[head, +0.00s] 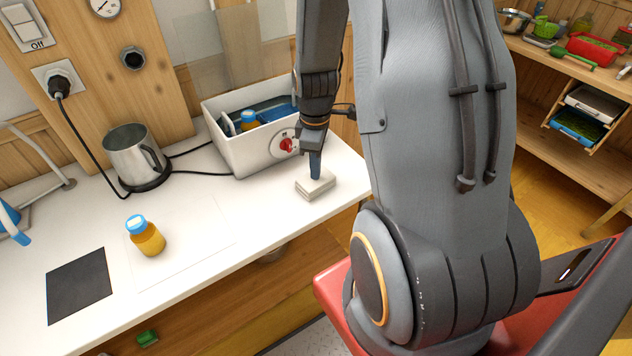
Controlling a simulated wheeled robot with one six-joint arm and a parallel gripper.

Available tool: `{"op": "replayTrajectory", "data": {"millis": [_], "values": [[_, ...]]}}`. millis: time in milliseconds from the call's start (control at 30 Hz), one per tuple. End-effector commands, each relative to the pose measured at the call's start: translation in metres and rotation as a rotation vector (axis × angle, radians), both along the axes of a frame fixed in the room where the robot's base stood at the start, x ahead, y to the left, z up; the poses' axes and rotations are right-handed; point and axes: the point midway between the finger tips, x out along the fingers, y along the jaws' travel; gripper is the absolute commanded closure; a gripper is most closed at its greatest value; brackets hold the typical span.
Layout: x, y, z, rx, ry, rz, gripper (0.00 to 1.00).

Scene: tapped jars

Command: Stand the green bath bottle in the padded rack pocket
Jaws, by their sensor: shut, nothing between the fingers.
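I cannot make out a green bath bottle or a padded rack pocket for certain in the head view. My gripper (315,172) points down, shut and empty, with its tip at a small pale block (316,186) on the white counter; I cannot tell whether it touches. A white bin (237,158) with a red knob on its front stands just behind and left of my gripper.
An amber jar with a blue lid (147,238) stands on the counter (205,279), left of my gripper. A metal kettle (133,156) and a dark mat (79,285) are further left. A small green object (147,338) is below the counter edge. Shelves (555,69) stand at right.

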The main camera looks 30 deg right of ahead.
Motion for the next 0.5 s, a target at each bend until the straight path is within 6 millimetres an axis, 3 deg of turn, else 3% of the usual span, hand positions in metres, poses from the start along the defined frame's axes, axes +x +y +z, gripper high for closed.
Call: {"op": "replayTrajectory", "data": {"millis": [500], "values": [[0.000,0.000,0.040,-0.001,-0.001,0.000,1.00]]}}
